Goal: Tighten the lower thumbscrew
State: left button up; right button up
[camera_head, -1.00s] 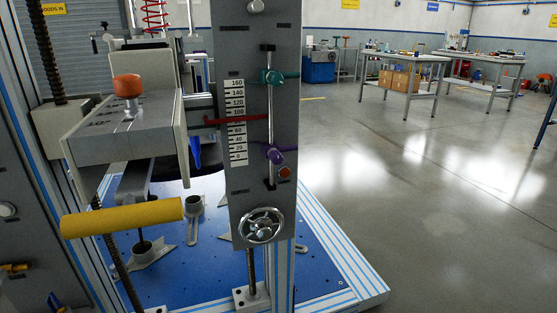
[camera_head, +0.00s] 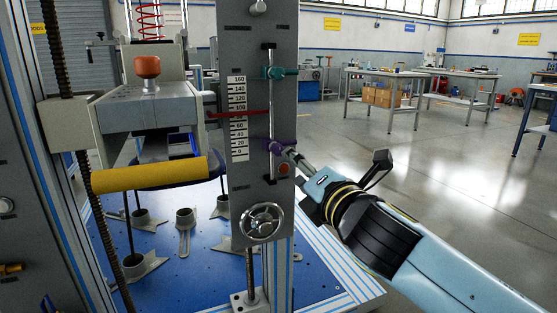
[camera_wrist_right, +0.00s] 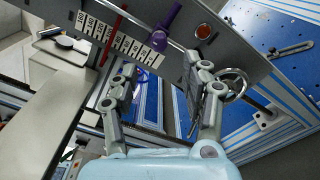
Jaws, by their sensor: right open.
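The lower thumbscrew (camera_head: 277,147) is purple and sits on the vertical slot rod beside the number scale on the grey column. My right gripper (camera_head: 291,155) reaches in from the right, its fingertips close to the thumbscrew. In the right wrist view the purple thumbscrew (camera_wrist_right: 164,29) lies ahead of the gap between the two open fingers of my right gripper (camera_wrist_right: 160,78). The fingers appear apart from it. The upper thumbscrew (camera_head: 273,73) is teal, higher on the same rod. My left gripper is not in view.
A red pointer (camera_head: 237,113) crosses the scale. A red button (camera_head: 284,169) sits just below the thumbscrew, with a handwheel (camera_head: 262,221) lower down. A yellow roller (camera_head: 151,173) is at the left. Open floor lies to the right, with workbenches behind.

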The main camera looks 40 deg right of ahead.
aim_at(280, 152)
jog(key=x, duration=0.9)
jog(key=shift+b, duration=0.35)
jog(key=shift+w, duration=0.25)
jog(key=c, duration=0.6)
grip_shut()
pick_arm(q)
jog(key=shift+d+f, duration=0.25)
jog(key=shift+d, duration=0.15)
